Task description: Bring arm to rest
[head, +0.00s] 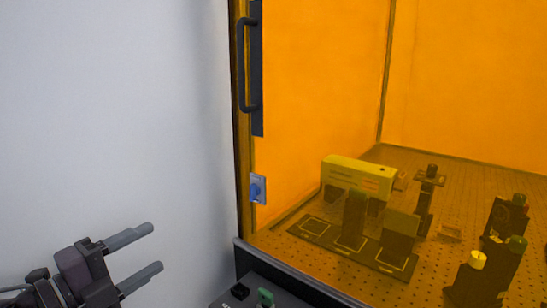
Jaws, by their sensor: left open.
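My left gripper (148,250) is at the lower left, in front of the pale wall. Its two grey fingers point right and stand apart, with nothing between them. It is clear of the orange enclosure (315,85) to its right and touches nothing that I can see. My right gripper is not in the picture.
The enclosure has a dark vertical handle (243,65) and a blue latch knob (257,188) at its left edge. Behind the orange panel, a perforated board (350,283) carries a yellow box (358,176) and several mounts. A dark ledge with a green part (266,297) is at the bottom.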

